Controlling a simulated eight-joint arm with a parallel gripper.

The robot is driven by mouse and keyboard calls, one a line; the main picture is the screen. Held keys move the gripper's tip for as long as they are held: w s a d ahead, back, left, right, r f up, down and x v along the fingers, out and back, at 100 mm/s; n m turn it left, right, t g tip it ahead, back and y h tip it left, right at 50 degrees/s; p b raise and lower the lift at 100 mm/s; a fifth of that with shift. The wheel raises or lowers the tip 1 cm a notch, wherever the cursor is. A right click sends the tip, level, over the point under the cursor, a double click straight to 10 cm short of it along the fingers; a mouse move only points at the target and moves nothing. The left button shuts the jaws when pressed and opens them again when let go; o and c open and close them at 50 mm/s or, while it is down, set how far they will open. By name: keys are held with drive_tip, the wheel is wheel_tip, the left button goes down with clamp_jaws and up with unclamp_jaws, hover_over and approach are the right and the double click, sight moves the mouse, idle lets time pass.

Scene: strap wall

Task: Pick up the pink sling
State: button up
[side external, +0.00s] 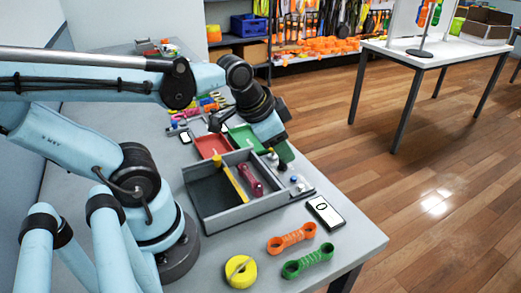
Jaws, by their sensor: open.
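A magenta-pink piece (250,182), which looks like the pink sling, lies in the right part of a grey tray (238,214) on the grey table. A yellow bar (235,184) lies just to its left in the tray. My gripper (284,152) points down above the tray's far right corner, apart from the pink piece and to its upper right. My gripper is open and holds nothing that I can see. Its fingertips are small here and partly merge with the things behind them.
A red bin (211,145) and a green bin (246,138) stand behind the tray. Small knobs (295,181) stand at its right. In front lie a scale (325,212), an orange link (291,238), a green link (307,261) and a yellow roll (241,271). Colourful items (200,107) clutter the back.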

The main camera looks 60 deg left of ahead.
drive_tip(key=s+a+m+g, duration=0.4)
drive_tip(key=a+m+g, duration=0.15)
drive_tip(key=m, duration=0.95)
hover_over(251, 177)
drive_tip(key=shift+g, duration=0.25)
drive_tip(key=shift+s+a+f, duration=0.1)
drive_tip(key=shift+s+f, duration=0.05)
drive_tip(key=shift+f, duration=1)
drive_tip(key=shift+s+a+f, duration=0.1)
drive_tip(key=shift+f, duration=1.1)
drive_tip(key=shift+s+a+f, duration=0.1)
drive_tip(key=shift+s+f, duration=0.05)
drive_tip(key=shift+f, duration=1)
drive_tip(key=shift+w+d+f, duration=0.15)
drive_tip(key=shift+w+f, duration=0.05)
drive_tip(key=shift+f, duration=0.55)
drive_tip(key=shift+w+d+f, duration=0.1)
drive_tip(key=shift+w+f, duration=0.05)
drive_tip(key=shift+f, duration=1.7)
clamp_jaws()
